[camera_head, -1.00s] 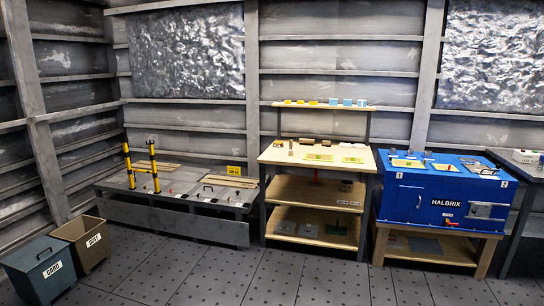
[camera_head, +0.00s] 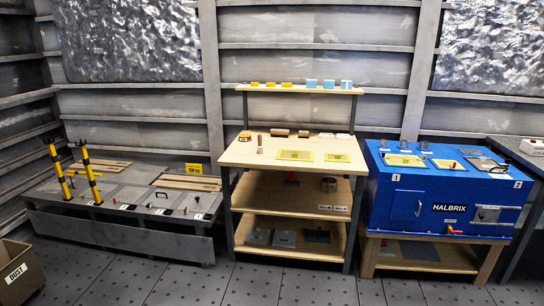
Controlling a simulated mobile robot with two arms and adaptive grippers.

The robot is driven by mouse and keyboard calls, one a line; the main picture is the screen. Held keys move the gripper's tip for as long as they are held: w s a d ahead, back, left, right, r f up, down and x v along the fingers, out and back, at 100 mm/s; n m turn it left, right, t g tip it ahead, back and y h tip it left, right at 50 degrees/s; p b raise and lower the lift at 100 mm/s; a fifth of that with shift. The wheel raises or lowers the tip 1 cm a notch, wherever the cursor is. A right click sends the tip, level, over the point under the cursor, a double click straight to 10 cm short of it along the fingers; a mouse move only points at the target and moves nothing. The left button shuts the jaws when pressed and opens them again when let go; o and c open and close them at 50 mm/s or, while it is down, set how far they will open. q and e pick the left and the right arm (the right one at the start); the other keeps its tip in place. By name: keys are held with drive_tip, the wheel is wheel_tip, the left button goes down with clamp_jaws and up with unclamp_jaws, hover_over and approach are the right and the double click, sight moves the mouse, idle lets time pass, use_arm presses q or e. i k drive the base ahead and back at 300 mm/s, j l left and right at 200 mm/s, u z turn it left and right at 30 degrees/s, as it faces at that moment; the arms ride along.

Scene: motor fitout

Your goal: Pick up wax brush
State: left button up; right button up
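No wax brush can be made out for certain; things are small at this distance. The wooden workbench (camera_head: 232,158) stands ahead at the centre. Small brown blocks (camera_head: 280,132) lie at the back of its top, and one of them may be a brush. A small brown upright piece (camera_head: 259,150) and a round tin (camera_head: 245,136) are at the left of the top. Neither of my grippers shows in the head view.
A blue HALBRIX machine (camera_head: 410,203) stands right of the workbench. A low grey platform with yellow posts (camera_head: 90,172) is at the left. A DUST bin (camera_head: 18,275) is at the lower left. The floor (camera_head: 215,285) in front is clear.

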sight(260, 147)
drive_tip(key=i, duration=2.4)
